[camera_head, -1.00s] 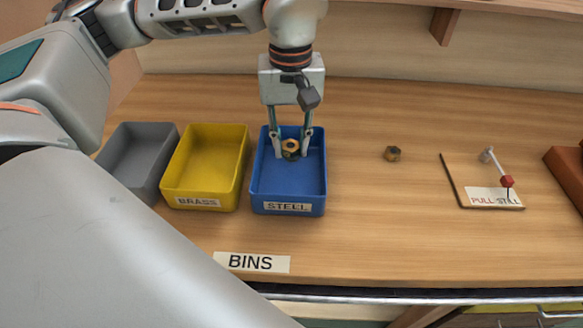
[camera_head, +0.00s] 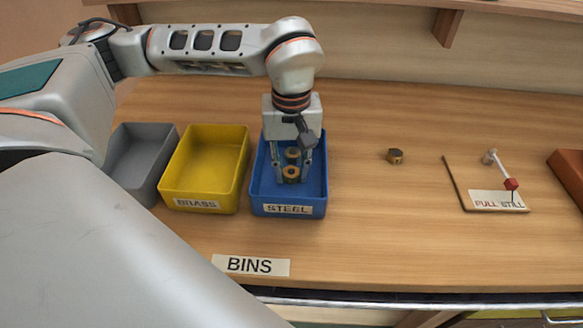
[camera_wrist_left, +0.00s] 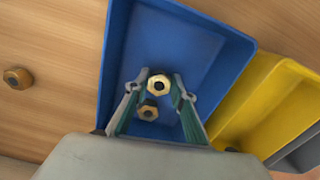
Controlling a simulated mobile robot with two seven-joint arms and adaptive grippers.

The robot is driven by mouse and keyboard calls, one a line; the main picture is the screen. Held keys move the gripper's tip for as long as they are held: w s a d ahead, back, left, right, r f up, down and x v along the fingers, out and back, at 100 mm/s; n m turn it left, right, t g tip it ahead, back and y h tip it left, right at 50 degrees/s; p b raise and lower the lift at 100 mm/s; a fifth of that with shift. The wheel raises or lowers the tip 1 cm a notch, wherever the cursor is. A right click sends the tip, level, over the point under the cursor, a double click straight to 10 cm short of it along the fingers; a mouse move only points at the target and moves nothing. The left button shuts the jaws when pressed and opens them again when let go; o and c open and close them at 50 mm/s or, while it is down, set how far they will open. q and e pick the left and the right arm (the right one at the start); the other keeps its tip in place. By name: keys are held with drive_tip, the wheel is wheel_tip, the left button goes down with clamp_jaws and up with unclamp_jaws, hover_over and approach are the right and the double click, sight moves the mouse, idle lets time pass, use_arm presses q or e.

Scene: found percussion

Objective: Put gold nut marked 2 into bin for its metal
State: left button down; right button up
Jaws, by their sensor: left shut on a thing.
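My left gripper (camera_head: 291,176) is inside the blue bin labelled STEEL (camera_head: 258,188), pointing down. Its fingers are shut on a gold-coloured nut (camera_head: 291,173); in the left wrist view this nut (camera_wrist_left: 159,85) sits between the fingertips. No number can be read on it. A second, darker gold nut (camera_head: 292,153) lies in the blue bin behind the held one; it also shows in the left wrist view (camera_wrist_left: 148,110). The yellow bin labelled BRASS (camera_head: 205,160) stands empty to the left of the blue bin. My right gripper is not in view.
A grey bin (camera_head: 140,155) stands left of the yellow bin, its label hidden. Another nut (camera_head: 395,156) lies on the table to the right. Further right are a board labelled PULL STILL with a red-tipped lever (camera_head: 511,184) and a brown object (camera_head: 568,172).

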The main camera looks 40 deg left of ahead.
sight(291, 174)
use_arm(q)
drive_tip(key=c, duration=1.7)
unclamp_jaws()
drive_tip(key=shift+f, duration=0.1)
wheel_tip(291, 174, up, 12)
drive_tip(key=p, duration=0.1)
drive_tip(key=shift+r+p, duration=0.2)
drive_tip(key=shift+p, duration=0.1)
